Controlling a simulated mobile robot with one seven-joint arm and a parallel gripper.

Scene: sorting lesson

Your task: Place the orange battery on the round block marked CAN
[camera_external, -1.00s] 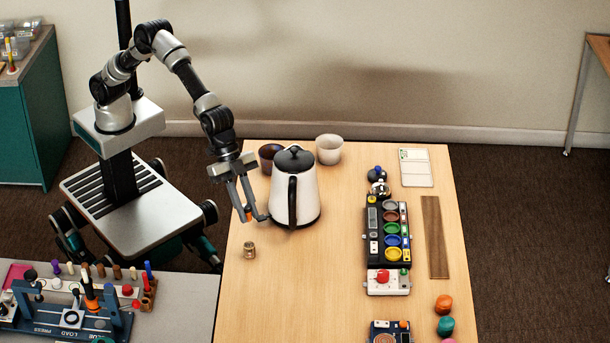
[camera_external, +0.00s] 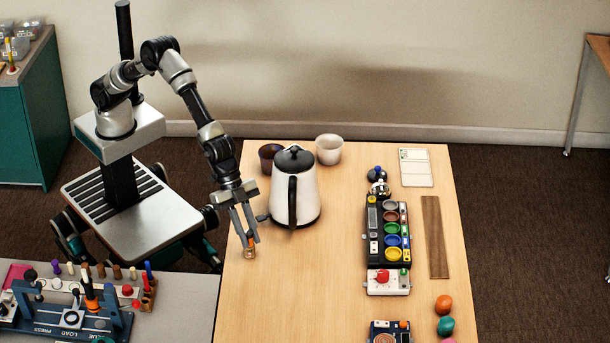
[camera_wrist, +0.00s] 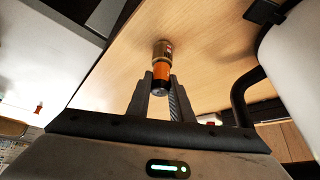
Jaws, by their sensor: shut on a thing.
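The orange battery (camera_wrist: 160,72), with a dark end, is between my gripper's fingers (camera_wrist: 160,95) in the wrist view. My gripper (camera_external: 247,238) is shut on it and points down near the table's left edge. The small brown round block (camera_external: 249,254) stands on the table directly under the fingertips. It also shows beyond the battery in the wrist view (camera_wrist: 162,48), in line with it. The battery looks upright and at or just over the block's top. I cannot tell whether they touch. The CAN marking is too small to read.
A white kettle (camera_external: 306,195) with a black handle stands close right of my gripper. A dark cup (camera_external: 268,154) and a pale cup (camera_external: 329,150) are behind it. A black tray of coloured cups (camera_external: 378,253) lies further right. The table's middle front is clear.

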